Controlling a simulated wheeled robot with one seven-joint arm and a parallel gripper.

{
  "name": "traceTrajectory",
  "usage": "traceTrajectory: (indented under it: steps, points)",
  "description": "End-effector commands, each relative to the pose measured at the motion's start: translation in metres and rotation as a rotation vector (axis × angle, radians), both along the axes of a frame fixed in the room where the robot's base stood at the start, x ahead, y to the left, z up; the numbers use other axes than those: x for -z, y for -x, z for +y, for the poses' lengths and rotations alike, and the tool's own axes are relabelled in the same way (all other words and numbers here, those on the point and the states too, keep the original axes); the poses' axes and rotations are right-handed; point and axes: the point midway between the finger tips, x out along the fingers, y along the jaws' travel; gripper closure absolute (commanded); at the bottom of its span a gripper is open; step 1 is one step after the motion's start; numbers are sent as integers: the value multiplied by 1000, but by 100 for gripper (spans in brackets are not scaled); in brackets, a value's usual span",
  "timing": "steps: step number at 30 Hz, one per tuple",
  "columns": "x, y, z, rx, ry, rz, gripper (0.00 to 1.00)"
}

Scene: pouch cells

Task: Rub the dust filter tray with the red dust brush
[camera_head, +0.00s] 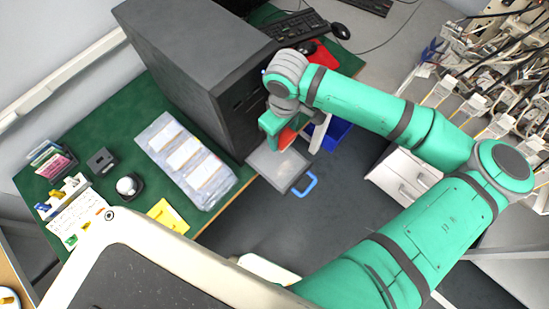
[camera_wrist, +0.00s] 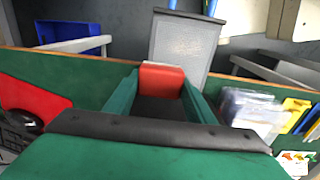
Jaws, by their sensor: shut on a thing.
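My gripper (camera_wrist: 162,95) is shut on the red dust brush (camera_wrist: 162,77), whose red block shows between the two green fingers in the wrist view. In the head view a bit of the red brush (camera_head: 288,137) shows beside my gripper (camera_head: 280,128). The dust filter tray (camera_wrist: 184,45), a grey mesh panel with a darker frame, lies just beyond the brush in the wrist view. In the head view the tray (camera_head: 277,170) projects past the table edge beside the black cabinet, with a blue handle (camera_head: 306,185). Whether the brush touches the tray I cannot tell.
A tall black cabinet (camera_head: 195,70) stands on the green table (camera_head: 110,125) close to my gripper. A clear case of pouch cells (camera_head: 186,160) and a yellow pad (camera_head: 167,217) lie left of the tray. A blue bin (camera_wrist: 75,35) sits below the table edge. Wiring (camera_head: 490,70) fills the far right.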

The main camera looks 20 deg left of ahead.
Motion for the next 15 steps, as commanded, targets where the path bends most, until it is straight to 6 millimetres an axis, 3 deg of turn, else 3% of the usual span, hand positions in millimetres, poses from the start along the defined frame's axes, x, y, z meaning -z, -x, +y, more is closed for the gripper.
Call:
traceTrajectory:
  steps: [7, 15]
  points:
    - [-22, 0, 1, -3, 0, 0, 72]
    - [-27, 1, 1, -4, 1, 0, 72]
